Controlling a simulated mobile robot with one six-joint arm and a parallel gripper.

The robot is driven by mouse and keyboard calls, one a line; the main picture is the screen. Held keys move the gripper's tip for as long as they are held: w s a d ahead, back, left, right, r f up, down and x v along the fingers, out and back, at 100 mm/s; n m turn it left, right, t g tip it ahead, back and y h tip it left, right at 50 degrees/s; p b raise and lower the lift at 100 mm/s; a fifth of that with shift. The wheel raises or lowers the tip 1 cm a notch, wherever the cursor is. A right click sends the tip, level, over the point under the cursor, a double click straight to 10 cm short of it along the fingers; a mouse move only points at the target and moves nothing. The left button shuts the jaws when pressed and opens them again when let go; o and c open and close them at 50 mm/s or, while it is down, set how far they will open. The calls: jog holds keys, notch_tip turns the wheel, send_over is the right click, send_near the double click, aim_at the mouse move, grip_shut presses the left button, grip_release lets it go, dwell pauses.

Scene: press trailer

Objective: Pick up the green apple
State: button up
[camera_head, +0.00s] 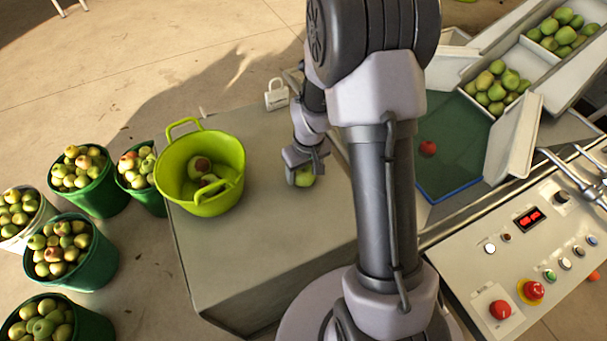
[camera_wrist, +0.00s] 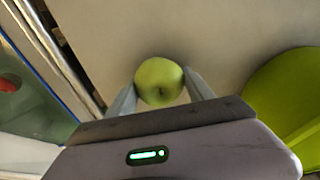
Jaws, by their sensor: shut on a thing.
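The green apple (camera_head: 304,177) is on the grey tabletop or just above it, right of the lime-green bucket; I cannot tell whether it touches the table. My gripper (camera_head: 303,168) points down over it, with the jaws on its sides. In the wrist view, the green apple (camera_wrist: 159,82) sits between the two fingertips of my gripper (camera_wrist: 161,90). The fingers press against its left and right sides, so the gripper is shut on it. Part of the apple is hidden behind the gripper in the head view.
The lime-green bucket (camera_head: 237,190) holds a few apples. Several dark green buckets (camera_head: 86,275) full of apples stand on the floor at left. A small white padlock-shaped object (camera_head: 277,95) is at the table's back edge. A red apple (camera_head: 428,148) lies on the green sorter bed (camera_head: 450,125). A control panel (camera_head: 560,230) is at right.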

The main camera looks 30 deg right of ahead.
jog(key=shift+r+p, duration=0.35)
jog(key=shift+r, duration=0.2)
notch_tip(320, 180, up, 3)
jog(key=shift+f+p, duration=0.2)
jog(key=shift+p, duration=0.55)
jog(key=s+a, duration=0.1)
jog(key=s, duration=0.7)
jog(key=s+a+r, duration=0.1)
jog(key=s, duration=0.4)
jog(key=shift+a, duration=0.3)
jog(key=shift+s+a+f+b, duration=0.1)
jog(key=shift+f+b, duration=0.2)
jog(key=shift+b, duration=0.65)
jog(key=b, duration=0.3)
jog(key=shift+s+a, duration=0.2)
jog(key=shift+s, duration=0.15)
jog(key=s+b, duration=0.1)
jog(key=b, duration=0.1)
jog(key=shift+s+r+b, duration=0.1)
jog(key=shift+r+b, duration=0.05)
jog(key=shift+b, duration=0.25)
jog(key=shift+s+r, duration=0.3)
